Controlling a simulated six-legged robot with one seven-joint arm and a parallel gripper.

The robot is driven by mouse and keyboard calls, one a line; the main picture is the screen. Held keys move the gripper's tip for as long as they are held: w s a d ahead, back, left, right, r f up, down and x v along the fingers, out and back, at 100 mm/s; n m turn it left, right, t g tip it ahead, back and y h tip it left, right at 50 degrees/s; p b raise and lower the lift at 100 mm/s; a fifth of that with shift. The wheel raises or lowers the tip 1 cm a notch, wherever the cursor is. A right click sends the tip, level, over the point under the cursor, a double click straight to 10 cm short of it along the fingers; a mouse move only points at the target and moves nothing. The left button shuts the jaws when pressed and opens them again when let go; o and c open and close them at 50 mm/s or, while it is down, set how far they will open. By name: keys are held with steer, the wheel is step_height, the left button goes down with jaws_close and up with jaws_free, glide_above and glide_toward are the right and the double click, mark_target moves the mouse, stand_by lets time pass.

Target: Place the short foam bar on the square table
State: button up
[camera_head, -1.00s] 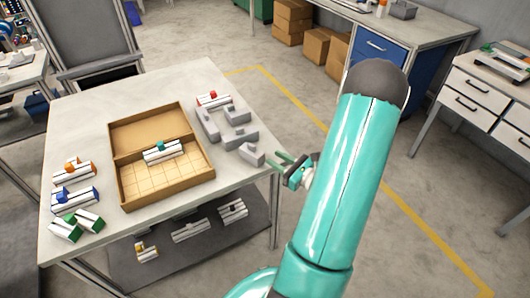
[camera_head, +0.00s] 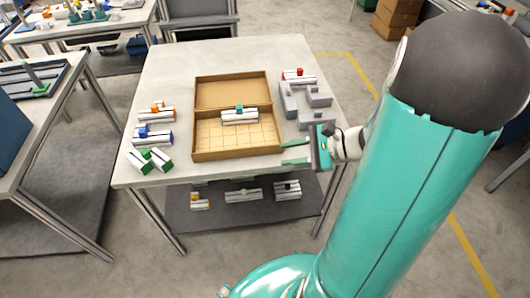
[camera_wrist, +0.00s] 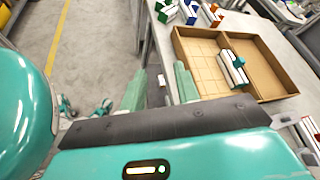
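Several grey foam pieces lie on the right side of the white-topped table (camera_head: 170,70). One is a long L-shaped piece (camera_head: 289,100), one a short block (camera_head: 318,97), and another grey block (camera_head: 313,119) lies nearest my gripper. I cannot tell for sure which is the short foam bar; my gripper may hide part of one. My gripper (camera_head: 296,153) is open and empty by the table's right front edge, its green fingers pointing left. In the wrist view the two fingers (camera_wrist: 160,88) are spread with nothing between them.
A cardboard tray (camera_head: 233,93) holds a white part with a teal clip (camera_head: 240,115). White parts with orange (camera_head: 157,113), blue (camera_head: 153,134) and green (camera_head: 149,159) marks stand at left, a red-marked one (camera_head: 299,77) behind the foam. More parts lie on the lower shelf (camera_head: 265,211).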

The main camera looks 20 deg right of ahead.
steer(key=s+a+r+n+g+h, duration=0.4)
steer(key=s+a+n+g, duration=0.15)
steer(key=a+n, duration=0.35)
step_height(320, 180, up, 10)
steer(key=s+a+n+t+h, duration=0.2)
steer(key=n+t+h, duration=0.1)
steer(key=n+h, duration=0.4)
steer(key=n, duration=0.3)
steer(key=shift+f+t, duration=0.2)
steer(key=shift+t, duration=0.15)
